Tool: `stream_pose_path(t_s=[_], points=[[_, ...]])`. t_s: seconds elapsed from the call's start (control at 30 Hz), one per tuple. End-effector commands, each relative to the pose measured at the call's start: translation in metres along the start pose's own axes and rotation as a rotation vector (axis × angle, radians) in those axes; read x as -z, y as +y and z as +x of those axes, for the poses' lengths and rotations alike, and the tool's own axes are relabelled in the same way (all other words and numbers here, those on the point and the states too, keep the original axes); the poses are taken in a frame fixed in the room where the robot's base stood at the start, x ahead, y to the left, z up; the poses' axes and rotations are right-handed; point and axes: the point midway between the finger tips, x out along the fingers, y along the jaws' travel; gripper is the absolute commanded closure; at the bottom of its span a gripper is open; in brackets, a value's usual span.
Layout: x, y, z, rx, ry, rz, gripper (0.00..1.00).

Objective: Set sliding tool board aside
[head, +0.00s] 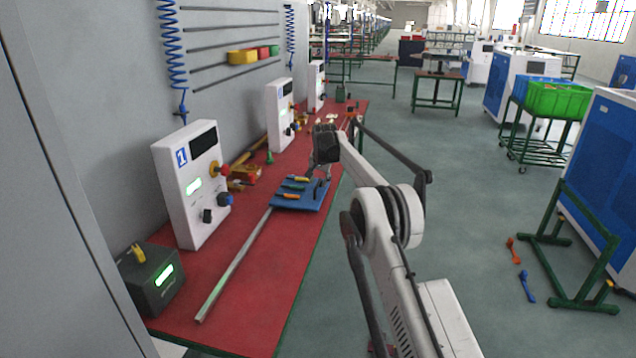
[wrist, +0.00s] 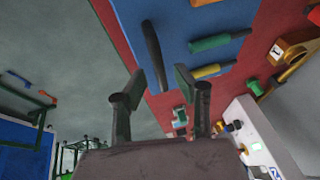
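The blue sliding tool board (head: 298,206) lies on the red workbench, over a long metal rail (head: 238,262). It carries several tools with orange, green and yellow handles. A dark bar handle (wrist: 153,55) stands on the board near its edge in the wrist view. My gripper (wrist: 160,82) is open and empty, its two fingers apart. The handle shows beyond and between the fingertips, and no contact is visible. In the head view my gripper (head: 319,172) is over the board's right side, where the arm partly hides the fingers.
The red workbench (head: 262,320) has white control boxes (head: 188,190) along the wall and a dark box (head: 150,280) at its near end. A yellow device (head: 244,174) sits behind the board. The bench's front strip and the grey floor (head: 440,170) to the right show free room.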

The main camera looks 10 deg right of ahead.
Motion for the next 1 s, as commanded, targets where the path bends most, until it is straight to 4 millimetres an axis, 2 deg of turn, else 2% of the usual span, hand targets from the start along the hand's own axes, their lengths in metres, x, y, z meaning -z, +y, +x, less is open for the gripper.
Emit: stream_pose_path(t_s=[0.2, 0.5, 0.73, 1.0], points=[[-0.0003, 0.0000, 0.0099, 0.000, 0.000, 0.000, 0.70], [-0.0003, 0.0001, 0.0111, 0.000, 0.000, 0.000, 0.70], [-0.0003, 0.0002, 0.0110, 0.000, 0.000, 0.000, 0.99], [-0.0002, 0.0002, 0.0109, 0.000, 0.000, 0.000, 1.00]])
